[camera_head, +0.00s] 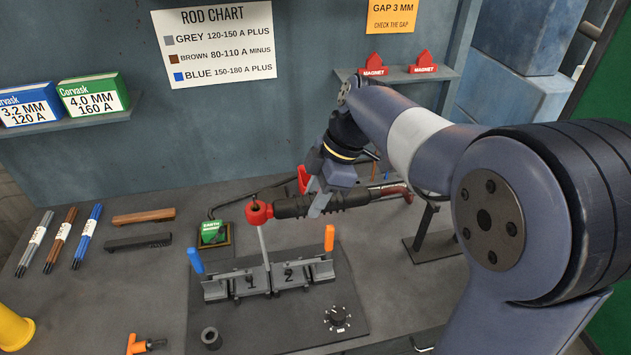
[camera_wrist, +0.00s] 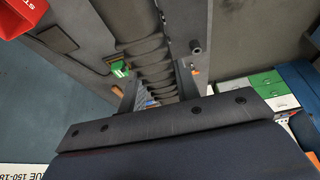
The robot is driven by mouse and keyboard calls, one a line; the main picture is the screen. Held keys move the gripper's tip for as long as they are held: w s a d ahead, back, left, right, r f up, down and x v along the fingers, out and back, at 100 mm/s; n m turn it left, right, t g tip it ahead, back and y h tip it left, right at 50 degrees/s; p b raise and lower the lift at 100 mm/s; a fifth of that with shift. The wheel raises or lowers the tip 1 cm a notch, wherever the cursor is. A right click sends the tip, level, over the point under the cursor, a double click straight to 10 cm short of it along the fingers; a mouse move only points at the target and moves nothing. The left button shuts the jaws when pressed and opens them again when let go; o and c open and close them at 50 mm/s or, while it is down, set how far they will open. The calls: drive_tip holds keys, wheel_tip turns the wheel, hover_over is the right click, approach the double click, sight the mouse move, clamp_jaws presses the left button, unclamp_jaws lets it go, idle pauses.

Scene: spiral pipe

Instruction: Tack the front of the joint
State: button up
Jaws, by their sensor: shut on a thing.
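My gripper (camera_head: 317,207) is shut around the black ribbed handle of a rod holder (camera_head: 290,207), which has a red ball-shaped head. In the wrist view, the ribbed handle (camera_wrist: 155,60) lies between my two fingers. A thin grey rod (camera_head: 263,245) points down from the red head, slightly tilted. Its lower end is at the joint (camera_head: 268,275) between piece 1 (camera_head: 240,287) and piece 2 (camera_head: 300,275); whether it touches cannot be told. The pieces sit on a dark plate (camera_head: 215,318), with a blue lever (camera_head: 195,260) at left and an orange one (camera_head: 329,238) at right.
A green earth clamp (camera_head: 211,233) is behind the pieces. A dial (camera_head: 337,318) and a small dark cylinder (camera_head: 211,338) are in front. Grey, brown and blue rod bundles (camera_head: 60,240) lie left. A dark stand (camera_head: 430,240) is at right. Two red magnets (camera_head: 373,66) sit on a shelf.

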idle(0.4)
drive_tip(key=shift+f+b, duration=2.05)
drive_tip(key=shift+f, duration=0.3)
drive_tip(key=shift+f+b, duration=1.2)
drive_tip(key=shift+f, duration=0.2)
idle(3.0)
drive_tip(key=shift+r, duration=0.1)
drive_tip(key=shift+r+p, duration=2.15)
drive_tip(key=shift+r, duration=0.75)
